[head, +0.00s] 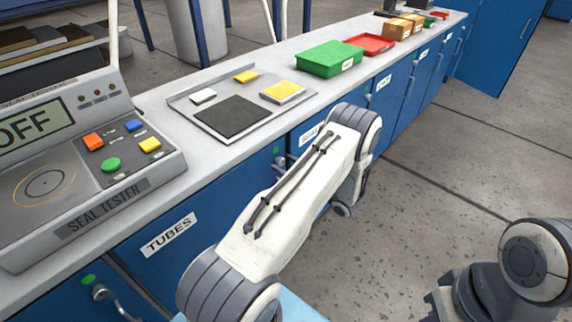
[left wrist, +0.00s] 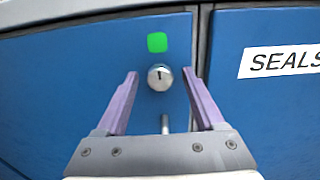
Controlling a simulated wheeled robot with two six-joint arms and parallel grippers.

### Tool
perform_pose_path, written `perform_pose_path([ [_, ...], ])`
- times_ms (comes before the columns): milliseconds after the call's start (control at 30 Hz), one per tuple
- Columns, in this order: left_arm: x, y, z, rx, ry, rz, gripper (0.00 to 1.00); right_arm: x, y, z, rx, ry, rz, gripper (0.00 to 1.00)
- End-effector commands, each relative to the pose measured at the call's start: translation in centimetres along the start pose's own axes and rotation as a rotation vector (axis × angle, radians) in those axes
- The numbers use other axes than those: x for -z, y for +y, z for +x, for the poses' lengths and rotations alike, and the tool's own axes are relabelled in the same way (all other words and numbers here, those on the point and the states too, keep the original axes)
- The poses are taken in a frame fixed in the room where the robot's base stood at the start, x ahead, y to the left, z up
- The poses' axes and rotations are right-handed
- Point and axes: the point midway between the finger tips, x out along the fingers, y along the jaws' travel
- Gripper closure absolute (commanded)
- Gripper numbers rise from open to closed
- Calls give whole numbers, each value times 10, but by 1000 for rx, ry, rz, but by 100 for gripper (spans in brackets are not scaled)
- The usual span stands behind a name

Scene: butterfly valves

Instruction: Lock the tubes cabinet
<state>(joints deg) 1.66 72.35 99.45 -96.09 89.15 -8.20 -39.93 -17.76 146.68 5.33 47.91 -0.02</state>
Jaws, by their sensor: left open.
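The tubes cabinet (head: 168,235) is a blue door under the counter with a white TUBES label in the head view. In the left wrist view its blue door (left wrist: 60,90) is closed, left of the seam. A round silver lock (left wrist: 160,77) with a dark, roughly upright slot sits on it under a green marker (left wrist: 157,42). A metal bar (left wrist: 165,123) shows below the lock. My left gripper (left wrist: 160,73) is open, its purple fingers on either side of the lock with gaps. In the head view my left arm hides most of this area. My right gripper is out of view.
The SEALS door (left wrist: 280,62) adjoins on the right. A seal tester (head: 80,165) reading OFF, a grey tray with blocks (head: 195,115), a green box (head: 330,58) and a red tray (head: 370,43) stand on the counter. The floor (head: 430,150) right of the cabinets is clear.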

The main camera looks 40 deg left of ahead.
Motion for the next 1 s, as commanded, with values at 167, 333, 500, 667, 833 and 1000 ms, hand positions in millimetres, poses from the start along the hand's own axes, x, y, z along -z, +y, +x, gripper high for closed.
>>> perform_pose_path([
  [167,0,0,0,0,0,0,45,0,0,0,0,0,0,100],
  [333,0,0,0,0,0,0,100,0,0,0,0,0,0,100],
  [500,0,0,0,0,0,5,100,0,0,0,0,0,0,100],
  [667,0,0,0,0,0,39,100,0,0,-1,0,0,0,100],
  [833,0,-1,0,0,0,126,100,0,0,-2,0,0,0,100],
  [1000,-1,-1,0,0,0,261,100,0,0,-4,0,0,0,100],
])
